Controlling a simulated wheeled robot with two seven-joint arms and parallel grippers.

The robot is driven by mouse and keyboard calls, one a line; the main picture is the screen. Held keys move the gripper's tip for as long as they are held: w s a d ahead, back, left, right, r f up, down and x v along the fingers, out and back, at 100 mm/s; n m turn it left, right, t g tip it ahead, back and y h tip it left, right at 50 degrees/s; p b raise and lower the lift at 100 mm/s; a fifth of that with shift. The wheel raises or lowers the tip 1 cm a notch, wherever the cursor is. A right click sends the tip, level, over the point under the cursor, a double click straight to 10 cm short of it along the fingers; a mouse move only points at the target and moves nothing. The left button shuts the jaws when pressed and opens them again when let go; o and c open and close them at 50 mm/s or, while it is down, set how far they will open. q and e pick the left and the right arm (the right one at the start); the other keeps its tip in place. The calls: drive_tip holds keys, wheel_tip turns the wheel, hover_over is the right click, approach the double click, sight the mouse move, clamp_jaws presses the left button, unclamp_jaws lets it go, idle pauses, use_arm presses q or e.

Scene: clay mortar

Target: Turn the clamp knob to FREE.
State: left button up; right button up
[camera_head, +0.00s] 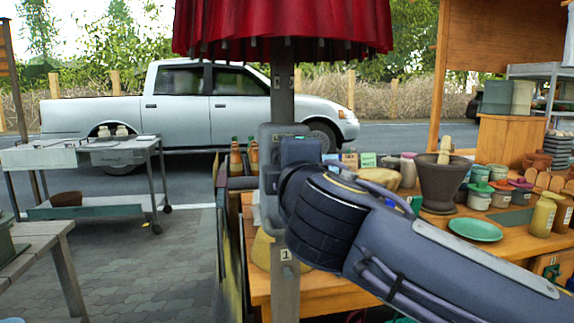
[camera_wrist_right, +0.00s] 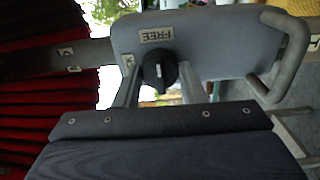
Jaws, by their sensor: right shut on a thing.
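The clamp (camera_head: 268,190) is a grey plate on an upright post below a red canopy. In the right wrist view the clamp plate (camera_wrist_right: 215,45) fills the upper middle. Its round black knob (camera_wrist_right: 160,70) shows a pale mark on its lower part. The FREE label (camera_wrist_right: 157,34) is just above the knob; another label (camera_wrist_right: 127,60), partly hidden, is at its left. My right gripper (camera_wrist_right: 158,82) is shut on the knob, a finger on either side. In the head view my right wrist hides the knob and fingers. My left gripper is not in view.
The post (camera_head: 283,90) carries the red canopy (camera_head: 285,28). A loop handle (camera_wrist_right: 290,50) sticks out from the clamp plate. A wooden counter (camera_head: 325,290) with a mortar (camera_head: 440,183) and pots is at the right. A metal cart (camera_head: 100,150) stands at the left; paving between is clear.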

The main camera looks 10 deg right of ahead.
drive_tip(key=o, duration=1)
drive_tip(key=s, duration=0.7)
drive_tip(key=shift+s, duration=0.4)
